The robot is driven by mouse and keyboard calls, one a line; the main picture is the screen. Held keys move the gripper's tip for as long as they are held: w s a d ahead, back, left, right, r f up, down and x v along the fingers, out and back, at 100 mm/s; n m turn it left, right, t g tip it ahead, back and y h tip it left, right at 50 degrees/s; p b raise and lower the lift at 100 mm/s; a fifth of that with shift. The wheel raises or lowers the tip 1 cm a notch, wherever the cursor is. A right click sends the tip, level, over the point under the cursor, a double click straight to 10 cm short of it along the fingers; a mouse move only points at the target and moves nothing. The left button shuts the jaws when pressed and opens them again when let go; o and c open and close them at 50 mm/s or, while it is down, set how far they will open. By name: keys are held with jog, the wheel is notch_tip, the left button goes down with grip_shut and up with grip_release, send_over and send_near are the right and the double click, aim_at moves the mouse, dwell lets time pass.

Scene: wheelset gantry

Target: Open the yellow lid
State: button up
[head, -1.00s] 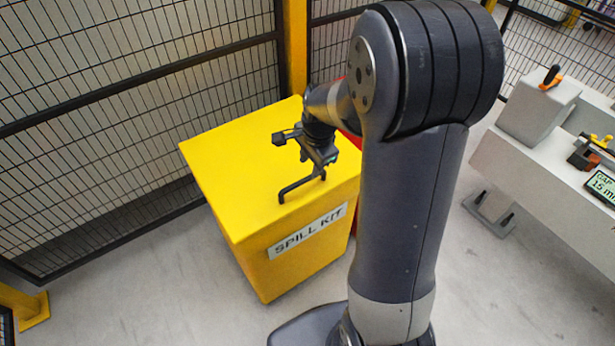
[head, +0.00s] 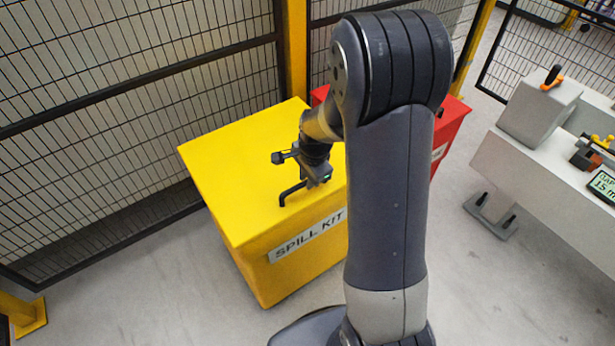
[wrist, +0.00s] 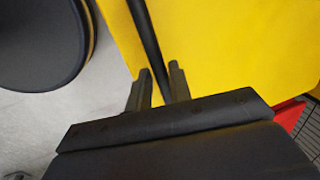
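The yellow lid (head: 235,150) is flat and shut on top of the yellow spill kit box (head: 262,272). A dark bar handle (head: 291,193) stands near the lid's front edge. My gripper (head: 318,181) is over the handle's right part and hides some of it. In the wrist view my gripper (wrist: 160,72) has two fingers parted, with the dark handle bar (wrist: 145,35) running up from between the fingertips across the yellow lid (wrist: 215,50). No firm contact between fingers and bar can be made out.
A red box (head: 448,125) stands right of the yellow box, partly behind my arm. Black mesh fencing (head: 130,80) with a yellow post (head: 294,50) rises behind. A grey bench (head: 540,150) is at right. The floor in front is clear.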

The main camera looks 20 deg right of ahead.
grip_shut()
jog(key=shift+r, duration=0.1)
